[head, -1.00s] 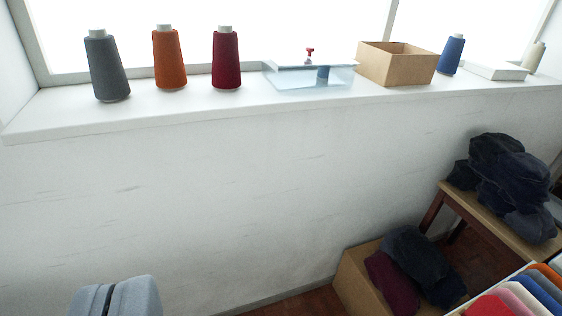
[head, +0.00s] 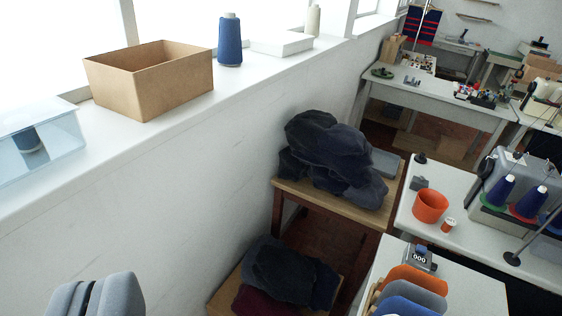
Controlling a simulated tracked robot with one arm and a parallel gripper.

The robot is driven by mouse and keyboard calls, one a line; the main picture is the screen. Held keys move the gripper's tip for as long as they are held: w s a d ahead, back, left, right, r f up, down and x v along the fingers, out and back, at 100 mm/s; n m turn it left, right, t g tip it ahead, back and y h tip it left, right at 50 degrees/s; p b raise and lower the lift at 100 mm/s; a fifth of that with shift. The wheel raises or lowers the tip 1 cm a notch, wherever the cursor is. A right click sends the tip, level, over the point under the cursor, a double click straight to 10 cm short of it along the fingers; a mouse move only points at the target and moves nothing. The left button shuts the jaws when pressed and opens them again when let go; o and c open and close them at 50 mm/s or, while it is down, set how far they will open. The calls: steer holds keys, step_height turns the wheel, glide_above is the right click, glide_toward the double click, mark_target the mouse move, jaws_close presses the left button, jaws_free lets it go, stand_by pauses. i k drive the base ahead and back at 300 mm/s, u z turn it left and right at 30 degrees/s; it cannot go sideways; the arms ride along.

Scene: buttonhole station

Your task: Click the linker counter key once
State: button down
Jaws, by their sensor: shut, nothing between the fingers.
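A small dark grey counter (head: 420,257) with a display that seems to read 000 sits on a pale table at the lower right, behind folded knit pieces. I cannot make out its key clearly, nor tell whether it is the linker's counter. My gripper (head: 97,297) shows at the lower left as two grey fingers pressed together. It is shut and empty, far from the counter, in front of the white wall.
An open cardboard box (head: 150,82), a clear bin (head: 40,145) and a blue cone (head: 230,42) stand on the windowsill. Dark garments (head: 330,160) lie on a wooden bench. An orange cup (head: 430,205) stands on a white table. Folded knits (head: 412,288) crowd the counter's near side.

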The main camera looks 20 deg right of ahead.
mark_target(420, 248)
steer(key=z, duration=0.4)
steer(key=i, duration=0.75)
steer(key=z, duration=0.3)
steer(key=k, duration=0.9)
steer(key=z, duration=0.15)
steer(key=i, duration=0.9)
steer(key=u, duration=0.05)
